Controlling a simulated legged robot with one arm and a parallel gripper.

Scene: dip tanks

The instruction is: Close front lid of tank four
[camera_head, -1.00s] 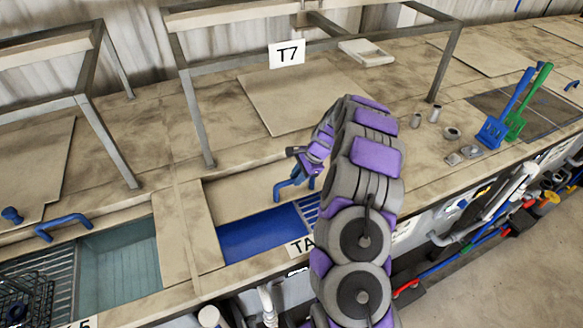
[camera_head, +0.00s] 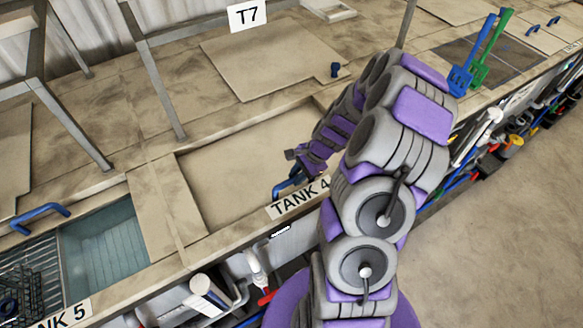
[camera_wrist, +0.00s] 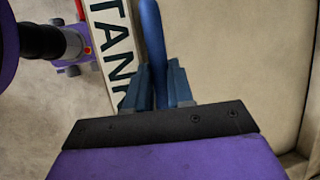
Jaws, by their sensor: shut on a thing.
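The front lid of tank four (camera_head: 225,165) is a beige panel lying across the tank opening behind the "TANK 4" label (camera_head: 300,197). No blue liquid shows there in the head view. My gripper (camera_head: 290,182) is shut on the lid's blue handle (camera_head: 279,193) near the front edge, just behind the label. In the wrist view my gripper (camera_wrist: 163,85) has its two fingers on either side of the blue handle (camera_wrist: 151,35), with the lid surface (camera_wrist: 225,50) to the right. My arm hides the lid's right end.
Tank five (camera_head: 105,250) stands open at the left, with teal liquid and a rack. Blue and green scoops (camera_head: 475,65) stand at the right. Pipes run below the front edge.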

